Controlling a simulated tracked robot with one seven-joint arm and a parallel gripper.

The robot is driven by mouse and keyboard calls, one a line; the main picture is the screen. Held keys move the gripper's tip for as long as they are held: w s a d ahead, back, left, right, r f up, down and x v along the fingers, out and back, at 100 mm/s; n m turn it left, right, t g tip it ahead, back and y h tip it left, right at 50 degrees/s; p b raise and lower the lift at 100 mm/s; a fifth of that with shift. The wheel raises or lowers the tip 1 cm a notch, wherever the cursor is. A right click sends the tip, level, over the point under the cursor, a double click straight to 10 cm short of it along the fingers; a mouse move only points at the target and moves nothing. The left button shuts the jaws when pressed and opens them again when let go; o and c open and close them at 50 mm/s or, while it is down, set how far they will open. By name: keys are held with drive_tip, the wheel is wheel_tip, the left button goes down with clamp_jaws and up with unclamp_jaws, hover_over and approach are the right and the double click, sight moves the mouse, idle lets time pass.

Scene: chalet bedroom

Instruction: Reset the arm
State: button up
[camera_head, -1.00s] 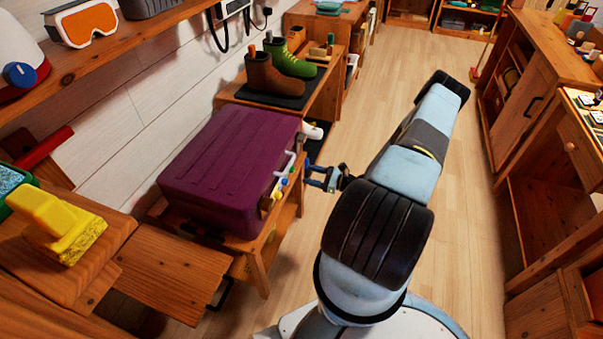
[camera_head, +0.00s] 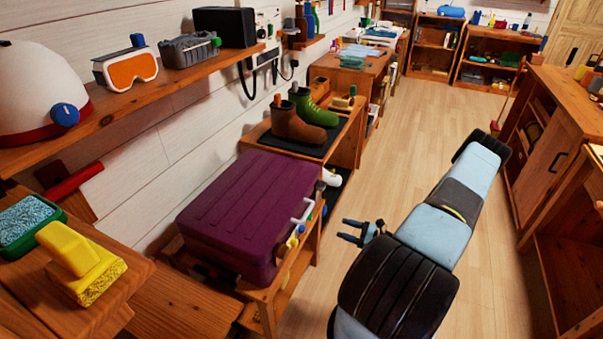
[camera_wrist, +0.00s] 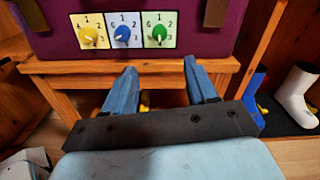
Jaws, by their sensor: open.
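My gripper (camera_head: 350,232) is open and empty, in the free space over the floor to the right of the purple suitcase (camera_head: 250,213). In the wrist view the two blue fingers of my gripper (camera_wrist: 162,88) are spread apart, pointing at the front of the low wooden bench (camera_wrist: 130,67). Above them, the front of the suitcase (camera_wrist: 190,12) shows yellow (camera_wrist: 90,36), blue (camera_wrist: 123,33) and green (camera_wrist: 158,33) dials on numbered plates. The fingers look apart from the suitcase and the bench.
Brown (camera_head: 296,124) and green (camera_head: 316,108) boots stand on a dark mat behind the suitcase. A yellow sponge-like block (camera_head: 84,268) is at the front left. A wooden cabinet (camera_head: 545,150) bounds the right. The floor (camera_head: 410,140) between is clear.

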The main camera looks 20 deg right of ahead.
drive_tip(key=a+r+n+g+h, duration=0.1)
drive_tip(key=a+r+n+g, duration=0.35)
drive_tip(key=r, duration=0.75)
drive_tip(key=a+r+n+g+h, duration=0.2)
drive_tip(key=a+r+n+g, duration=0.3)
drive_tip(key=r, duration=0.8)
drive_tip(key=a+r+n+g+h, duration=0.15)
drive_tip(key=r+n+g, duration=0.35)
drive_tip(key=r, duration=0.7)
drive_tip(key=s+a+r+n+t+h, duration=0.1)
drive_tip(key=s+a+r+n+h, duration=0.2)
drive_tip(key=r, duration=0.4)
drive_tip(key=s+a+r+n+t+h, duration=0.1)
drive_tip(key=s+a+r+n+h, duration=0.15)
drive_tip(key=s+a+r, duration=0.35)
drive_tip(key=s+r+n+t+h, duration=0.2)
drive_tip(key=s+r+n+t, duration=0.3)
drive_tip(key=s+r, duration=0.6)
drive_tip(key=shift+s+a+r+h, duration=0.2)
drive_tip(key=shift+s+a+h, duration=0.25)
drive_tip(key=shift+s, duration=0.55)
